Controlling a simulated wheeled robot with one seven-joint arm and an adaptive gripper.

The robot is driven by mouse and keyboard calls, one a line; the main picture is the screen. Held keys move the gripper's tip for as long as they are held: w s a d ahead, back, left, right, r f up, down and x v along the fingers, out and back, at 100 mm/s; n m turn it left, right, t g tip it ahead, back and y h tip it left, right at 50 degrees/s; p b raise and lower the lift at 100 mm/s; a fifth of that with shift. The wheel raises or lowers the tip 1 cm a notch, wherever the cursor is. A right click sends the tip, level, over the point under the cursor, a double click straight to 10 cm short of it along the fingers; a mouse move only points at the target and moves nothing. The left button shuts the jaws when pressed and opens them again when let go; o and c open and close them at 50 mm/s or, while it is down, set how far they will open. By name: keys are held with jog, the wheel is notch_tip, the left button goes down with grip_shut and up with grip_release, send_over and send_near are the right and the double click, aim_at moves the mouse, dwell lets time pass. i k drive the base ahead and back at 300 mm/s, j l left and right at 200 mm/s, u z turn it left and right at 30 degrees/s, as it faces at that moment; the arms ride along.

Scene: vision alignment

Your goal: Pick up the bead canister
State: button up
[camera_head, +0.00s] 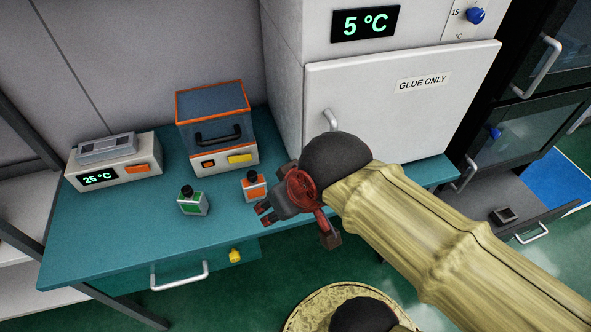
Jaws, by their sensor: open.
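Two small canisters with dark caps stand upright on the teal bench (105,225). One is a grey canister with a green label (193,205), and the other is a canister with an orange label (254,187). I cannot tell which of them is the bead canister. My gripper (296,216) is open and appears empty. In the picture it is just right of the orange-labelled canister, near the bench's right part. Whether its fingers touch anything cannot be told from this view.
A device reading 25 °C (118,178) stands at the bench's left. Behind the canisters is an orange-edged box with a black handle (215,120). A white cabinet labelled GLUE ONLY (390,110) rises at the back right. The bench's front left is clear.

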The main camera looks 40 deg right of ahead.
aim_at(254, 187)
jog(key=j+z, duration=0.15)
jog(key=j, duration=0.3)
jog(key=k+j+z, duration=0.15)
jog(key=j, duration=0.3)
jog(key=k+j+z, duration=0.2)
jog(key=j, duration=0.25)
jog(key=k+j+z, duration=0.15)
jog(key=j, duration=0.25)
jog(key=i+j, duration=0.05)
